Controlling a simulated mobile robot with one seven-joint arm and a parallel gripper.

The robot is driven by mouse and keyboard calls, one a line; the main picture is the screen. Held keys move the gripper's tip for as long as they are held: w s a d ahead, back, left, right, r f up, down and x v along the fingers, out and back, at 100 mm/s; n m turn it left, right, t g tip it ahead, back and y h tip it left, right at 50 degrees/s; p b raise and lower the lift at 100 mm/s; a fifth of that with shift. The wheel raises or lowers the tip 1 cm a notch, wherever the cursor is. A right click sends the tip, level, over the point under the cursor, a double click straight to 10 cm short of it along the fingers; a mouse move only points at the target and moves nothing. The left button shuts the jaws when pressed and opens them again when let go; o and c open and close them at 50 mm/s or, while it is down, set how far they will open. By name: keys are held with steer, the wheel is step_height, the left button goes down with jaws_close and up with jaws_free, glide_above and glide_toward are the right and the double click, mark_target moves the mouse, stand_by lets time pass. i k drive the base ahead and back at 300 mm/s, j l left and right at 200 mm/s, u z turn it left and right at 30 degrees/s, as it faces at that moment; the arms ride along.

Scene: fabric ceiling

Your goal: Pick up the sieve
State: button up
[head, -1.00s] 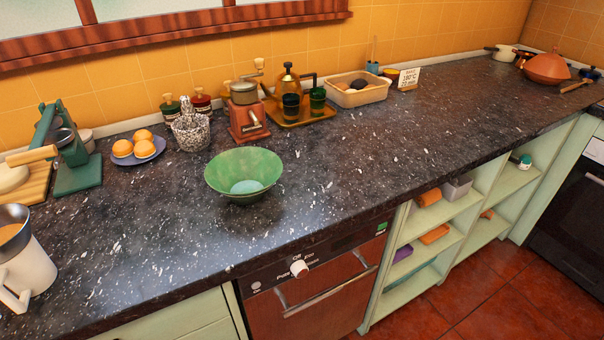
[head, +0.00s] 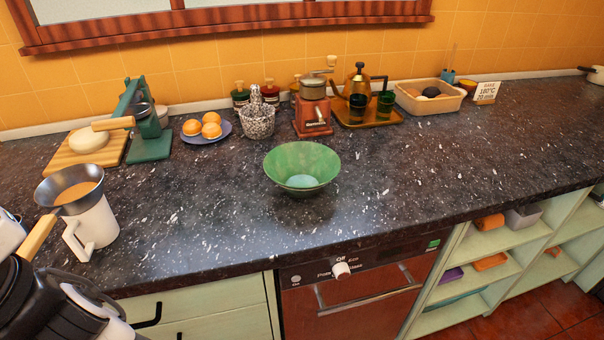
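What looks like the sieve, a dark grey cone-shaped bowl with something orange showing inside (head: 58,183), rests in the mouth of a white jug (head: 92,232) at the left of the counter. A light wooden handle (head: 38,236) slants down from near its rim towards the lower left and seems to belong to it. The black and white end of my arm (head: 70,312) fills the lower left corner, close in front of the jug. The handle's lower end meets the dark part of my arm in the picture. My gripper's fingers cannot be made out, so contact is unclear.
A green bowl (head: 302,166) stands mid-counter. Behind are a green press (head: 150,140), a plate of oranges (head: 207,130), a speckled pot (head: 257,121), a grinder (head: 313,115), a tray with glasses (head: 370,115) and a basket (head: 428,97). The counter's right front is clear.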

mark_target(74, 190)
steer(key=l+u, duration=0.15)
steer(key=u, duration=2.1)
steer(key=k+l, duration=0.1)
steer(key=l, duration=0.6)
steer(key=k+l, duration=0.15)
steer(key=l, duration=0.25)
steer(key=k+l, duration=0.1)
steer(key=l, duration=0.25)
steer(key=i+l, duration=0.1)
steer(key=i, duration=0.35)
